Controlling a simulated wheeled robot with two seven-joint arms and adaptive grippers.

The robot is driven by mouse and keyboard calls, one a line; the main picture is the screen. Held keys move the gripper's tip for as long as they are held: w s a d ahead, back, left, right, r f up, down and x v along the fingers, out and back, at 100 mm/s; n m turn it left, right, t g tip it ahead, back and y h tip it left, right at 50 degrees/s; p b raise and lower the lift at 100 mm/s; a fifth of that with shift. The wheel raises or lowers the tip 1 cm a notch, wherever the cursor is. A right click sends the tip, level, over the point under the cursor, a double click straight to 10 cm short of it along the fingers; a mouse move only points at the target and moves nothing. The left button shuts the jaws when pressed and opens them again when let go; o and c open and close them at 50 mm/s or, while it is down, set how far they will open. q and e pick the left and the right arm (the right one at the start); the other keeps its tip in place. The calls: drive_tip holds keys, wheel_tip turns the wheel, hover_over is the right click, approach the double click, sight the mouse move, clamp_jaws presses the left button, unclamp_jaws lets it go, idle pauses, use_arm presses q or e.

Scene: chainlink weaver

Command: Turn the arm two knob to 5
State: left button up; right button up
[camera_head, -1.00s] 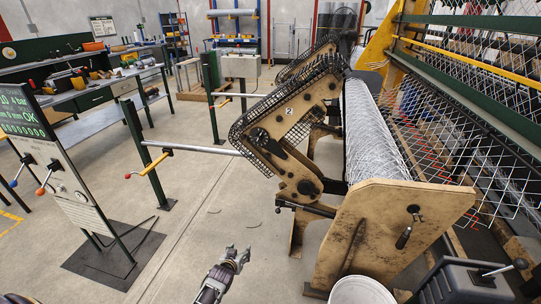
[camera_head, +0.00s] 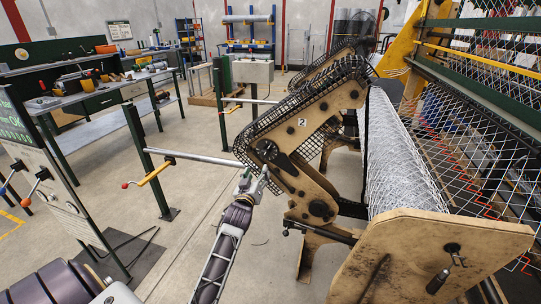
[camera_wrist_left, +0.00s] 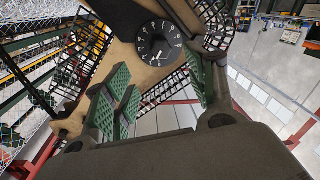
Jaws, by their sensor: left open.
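The arm two knob is a round black dial on the tan arm marked 2 (camera_head: 303,122). In the head view the knob (camera_head: 266,150) sits near the arm's lower left end, partly behind the wire guard. In the left wrist view the knob (camera_wrist_left: 160,43) shows white numerals and ticks around its face; a pale pointer mark lies toward its lower edge. I cannot read its setting surely. My left gripper (camera_head: 252,181) is open and empty, just in front of and below the knob, apart from it. Its green-padded fingers (camera_wrist_left: 165,92) spread either side below the dial.
Black mesh guard (camera_head: 285,108) runs along the arm's edge. A horizontal bar with a yellow handle (camera_head: 157,173) stands left. The wire mesh roll (camera_head: 395,155) and tan end plate (camera_head: 430,260) lie right.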

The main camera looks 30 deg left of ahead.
use_arm(q)
drive_tip(key=shift+s+r, duration=0.1)
drive_tip(key=shift+r, duration=0.1)
drive_tip(key=shift+w, duration=0.2)
approach(265, 156)
drive_tip(key=shift+x, duration=1.9)
drive_tip(key=shift+b+x, duration=0.3)
drive_tip(key=shift+x, duration=0.8)
drive_tip(key=shift+w+a+r, duration=0.1)
drive_tip(key=shift+w+a, duration=0.1)
drive_tip(key=shift+w, duration=0.15)
drive_tip(key=shift+x, duration=1)
drive_tip(key=shift+w+a, duration=0.2)
drive_tip(key=shift+w, duration=0.55)
use_arm(e)
drive_tip(key=shift+w+a+r, duration=0.25)
drive_tip(key=shift+w+a, duration=0.15)
drive_tip(key=shift+w, duration=0.15)
drive_tip(key=shift+w+a+r, duration=0.2)
drive_tip(key=shift+w+a, duration=0.15)
drive_tip(key=shift+w, duration=0.15)
